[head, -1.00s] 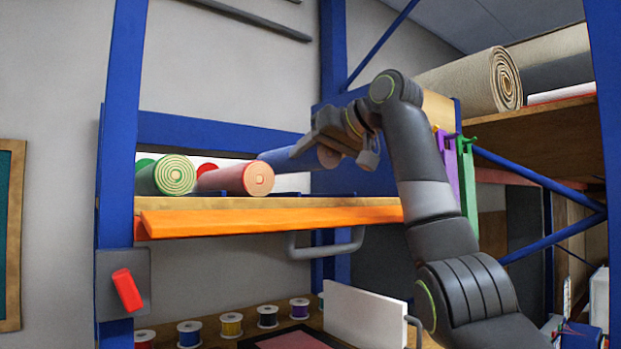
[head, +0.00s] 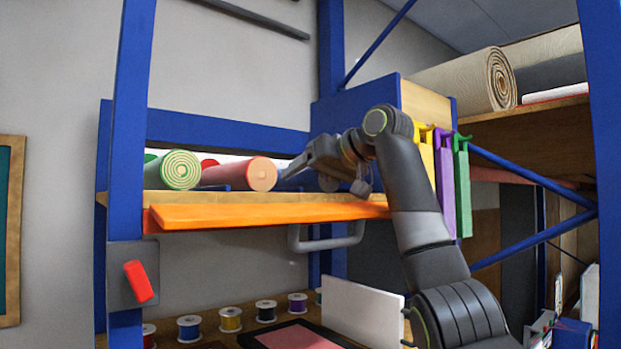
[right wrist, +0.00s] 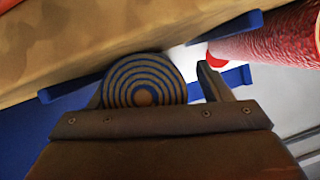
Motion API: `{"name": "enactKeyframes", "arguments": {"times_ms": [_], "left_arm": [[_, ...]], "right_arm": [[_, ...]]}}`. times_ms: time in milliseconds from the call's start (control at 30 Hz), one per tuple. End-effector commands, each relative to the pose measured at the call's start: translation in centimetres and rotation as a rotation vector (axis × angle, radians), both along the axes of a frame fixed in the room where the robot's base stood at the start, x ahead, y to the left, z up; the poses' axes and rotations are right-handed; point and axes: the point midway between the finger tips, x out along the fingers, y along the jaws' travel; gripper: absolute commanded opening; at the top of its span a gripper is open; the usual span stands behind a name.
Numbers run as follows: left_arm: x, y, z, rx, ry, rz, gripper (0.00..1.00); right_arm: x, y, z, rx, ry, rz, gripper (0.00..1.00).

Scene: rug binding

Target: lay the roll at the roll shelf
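The blue roll (head: 328,182) lies at shelf level on the roll shelf (head: 270,214), at the right of the other rolls. Its ringed end (right wrist: 145,84) shows in the right wrist view. My right gripper (head: 322,183) is around the roll, with a finger on each side. In the right wrist view a narrow gap shows between the roll and the right-hand finger (right wrist: 213,84); the other finger is close against it. The gripper looks slightly open. The roll's underside is hidden. My left gripper is not in view.
A pink-red roll (head: 245,174) and a green ringed roll (head: 176,170) lie to the left on the shelf. A blue post (head: 131,130) stands at left. Coloured hangers (head: 443,182) hang at right. Spools (head: 230,318) and a white panel (head: 362,312) are below.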

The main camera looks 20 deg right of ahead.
Motion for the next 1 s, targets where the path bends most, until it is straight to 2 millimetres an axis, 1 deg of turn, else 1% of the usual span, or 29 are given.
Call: {"name": "enactKeyframes", "arguments": {"times_ms": [600, 733, 767, 867, 1000], "left_arm": [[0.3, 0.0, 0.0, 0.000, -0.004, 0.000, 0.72], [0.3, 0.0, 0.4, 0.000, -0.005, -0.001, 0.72], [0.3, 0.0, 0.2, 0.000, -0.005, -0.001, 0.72], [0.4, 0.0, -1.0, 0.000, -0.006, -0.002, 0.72], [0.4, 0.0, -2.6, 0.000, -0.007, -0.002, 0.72]], "right_arm": [[0.1, -0.2, -0.2, 0.000, 0.006, -0.003, 0.72], [0.0, -0.1, 0.3, 0.000, 0.006, -0.003, 0.72], [-0.1, -0.3, 0.3, 0.000, 0.005, -0.003, 0.72], [-1.4, -0.9, 0.6, 0.001, 0.000, -0.004, 0.72], [-4.0, -2.1, 1.6, 0.001, -0.001, -0.003, 0.72]]}}
